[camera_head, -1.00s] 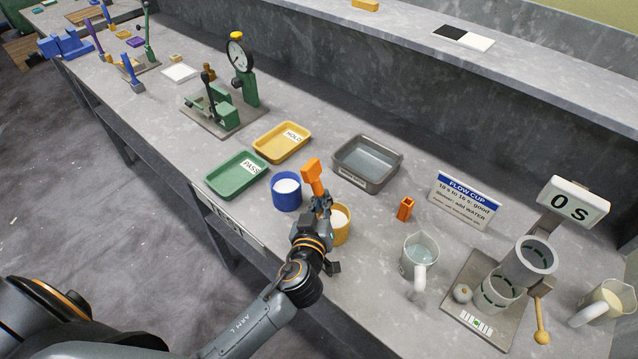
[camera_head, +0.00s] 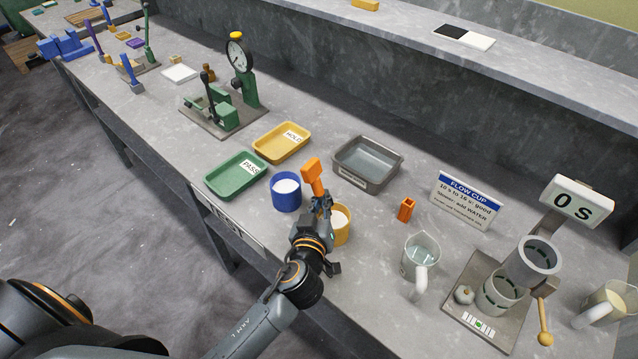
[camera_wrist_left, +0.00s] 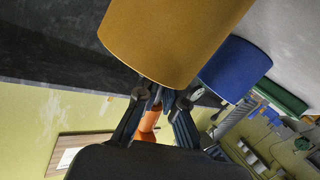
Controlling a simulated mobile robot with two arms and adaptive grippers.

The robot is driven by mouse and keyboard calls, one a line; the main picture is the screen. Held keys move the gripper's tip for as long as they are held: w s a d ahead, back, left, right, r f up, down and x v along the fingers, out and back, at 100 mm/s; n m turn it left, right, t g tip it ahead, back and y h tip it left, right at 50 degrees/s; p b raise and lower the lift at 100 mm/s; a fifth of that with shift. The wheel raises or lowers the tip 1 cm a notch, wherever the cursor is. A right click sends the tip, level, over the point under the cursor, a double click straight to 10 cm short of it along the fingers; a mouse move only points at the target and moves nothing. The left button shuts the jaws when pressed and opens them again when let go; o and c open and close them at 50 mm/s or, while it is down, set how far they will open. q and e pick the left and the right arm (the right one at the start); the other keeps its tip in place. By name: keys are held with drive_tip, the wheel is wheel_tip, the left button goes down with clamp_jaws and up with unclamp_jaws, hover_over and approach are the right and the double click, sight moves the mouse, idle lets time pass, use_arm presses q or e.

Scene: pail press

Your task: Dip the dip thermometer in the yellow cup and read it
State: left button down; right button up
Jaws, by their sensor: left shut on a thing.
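The orange dip thermometer (camera_head: 312,174) stands up out of my left gripper (camera_head: 324,205), its broad orange head on top. My left gripper is shut on it at the near left side of the yellow cup (camera_head: 342,232). The cup holds a pale liquid and is partly hidden by the gripper. I cannot tell whether the thermometer's lower end is in the liquid. In the left wrist view the yellow cup (camera_wrist_left: 172,38) looms close above the fingers (camera_wrist_left: 160,98), and part of the orange thermometer (camera_wrist_left: 149,122) shows between them. No reading is legible. My right gripper is not in view.
A blue cup (camera_head: 286,192) of pale liquid stands just left. Behind are the green PASS tray (camera_head: 210,185), yellow HOLD tray (camera_head: 262,152) and grey water basin (camera_head: 398,180). An orange holder (camera_head: 405,210), glass jug (camera_head: 407,267) and flow-cup stand (camera_head: 455,310) stand right.

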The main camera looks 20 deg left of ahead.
use_arm(q)
drive_tip(key=shift+d, duration=0.1)
drive_tip(key=shift+s+d+b, duration=0.2)
drive_tip(key=shift+d+b, duration=0.15)
drive_tip(key=shift+a, duration=0.2)
drive_tip(key=shift+w+a, duration=0.2)
drive_tip(key=shift+a, duration=0.1)
idle(0.5)
drive_tip(key=shift+s+d+b, duration=0.2)
drive_tip(key=shift+d+b, duration=0.15)
drive_tip(key=shift+d, duration=0.15)
drive_tip(key=shift+w+a, duration=0.1)
drive_tip(key=shift+a, duration=0.1)
